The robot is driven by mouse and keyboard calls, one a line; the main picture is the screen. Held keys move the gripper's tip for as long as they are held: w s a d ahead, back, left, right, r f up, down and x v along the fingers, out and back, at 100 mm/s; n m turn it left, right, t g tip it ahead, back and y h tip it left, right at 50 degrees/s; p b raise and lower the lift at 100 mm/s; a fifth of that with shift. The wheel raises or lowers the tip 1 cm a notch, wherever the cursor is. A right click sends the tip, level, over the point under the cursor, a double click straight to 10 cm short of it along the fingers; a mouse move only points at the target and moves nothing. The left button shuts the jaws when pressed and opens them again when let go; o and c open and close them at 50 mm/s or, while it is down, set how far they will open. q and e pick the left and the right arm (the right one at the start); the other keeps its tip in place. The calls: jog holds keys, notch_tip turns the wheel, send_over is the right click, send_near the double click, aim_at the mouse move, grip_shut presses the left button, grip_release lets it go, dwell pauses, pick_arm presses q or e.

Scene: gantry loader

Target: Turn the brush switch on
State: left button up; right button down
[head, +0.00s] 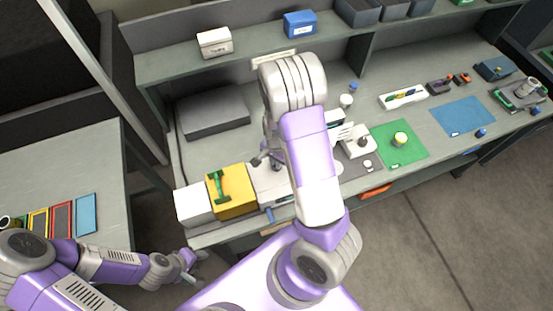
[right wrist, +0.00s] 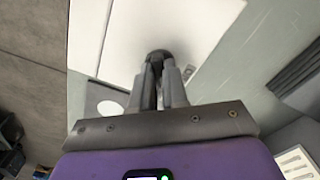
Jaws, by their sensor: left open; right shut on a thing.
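My right gripper (right wrist: 163,85) has its fingers close together at a dark round knob (right wrist: 159,54) over a white surface (right wrist: 130,30). The fingers hide part of the knob, and I see no label that tells whether it is the brush switch. In the head view my right gripper (head: 264,160) is over the white box (head: 268,186) at the left end of the bench, partly hidden by my own arm. My left gripper (head: 190,262) is open and empty, low at the left, apart from the bench.
A yellow box (head: 240,204) with a green handle-like part (head: 220,187) stands left of the white box. A dark grey block (head: 213,112) lies behind. A green mat (head: 402,152) and a blue mat (head: 462,116) lie to the right. A side table (head: 90,165) stands left.

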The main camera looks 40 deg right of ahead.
jog(key=shift+m, duration=0.6)
jog(key=c, duration=1.1)
grip_release()
jog(key=shift+c, duration=0.2)
notch_tip(320, 180, up, 8)
jog(key=shift+f+p, duration=0.2)
jog(key=shift+p, duration=0.95)
